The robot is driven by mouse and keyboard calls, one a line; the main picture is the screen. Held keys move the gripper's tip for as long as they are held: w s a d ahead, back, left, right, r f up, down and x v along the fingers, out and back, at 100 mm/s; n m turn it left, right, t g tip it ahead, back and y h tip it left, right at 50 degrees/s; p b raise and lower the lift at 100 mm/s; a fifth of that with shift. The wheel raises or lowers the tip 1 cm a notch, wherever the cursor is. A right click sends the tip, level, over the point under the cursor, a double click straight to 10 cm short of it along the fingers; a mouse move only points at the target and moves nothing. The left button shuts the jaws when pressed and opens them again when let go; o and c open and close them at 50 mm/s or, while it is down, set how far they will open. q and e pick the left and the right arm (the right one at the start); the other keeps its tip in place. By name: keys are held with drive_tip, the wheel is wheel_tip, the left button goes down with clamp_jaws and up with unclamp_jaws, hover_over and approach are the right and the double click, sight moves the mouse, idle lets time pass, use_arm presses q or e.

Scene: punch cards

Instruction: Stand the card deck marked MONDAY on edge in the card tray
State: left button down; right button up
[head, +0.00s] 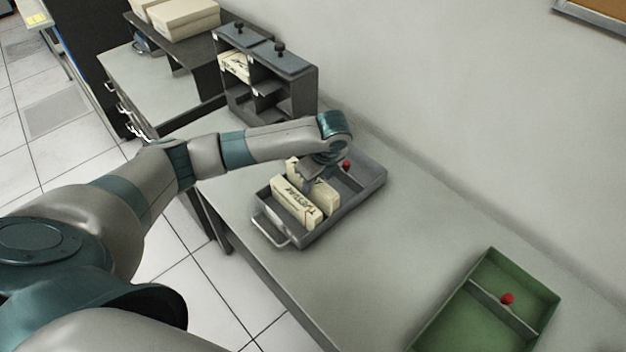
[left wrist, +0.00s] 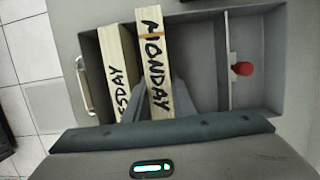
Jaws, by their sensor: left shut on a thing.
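The cream card deck marked MONDAY (left wrist: 155,55) stands on edge in or just above the grey card tray (head: 346,208); I cannot tell if it touches the floor. My left gripper (head: 311,184) is shut on this deck, reaching in from above. In the head view the MONDAY deck (head: 325,194) is partly hidden by the gripper. A second deck, which reads TUESDAY (head: 297,203), stands on edge close beside it on the handle side. In the left wrist view the tray (left wrist: 271,55) shows a divider with a red knob (left wrist: 242,68). My right gripper is not in view.
A dark pigeonhole rack (head: 268,80) with a deck in it stands behind the tray. A green tray (head: 465,325) with a red knob lies at the lower right. The table (head: 400,250) between the trays is clear. A wall runs along the back.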

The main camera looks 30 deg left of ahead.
use_arm(q)
drive_tip(key=shift+f, duration=1.1)
drive_tip(key=c, duration=1.4)
unclamp_jaws()
drive_tip(key=shift+b, duration=0.3)
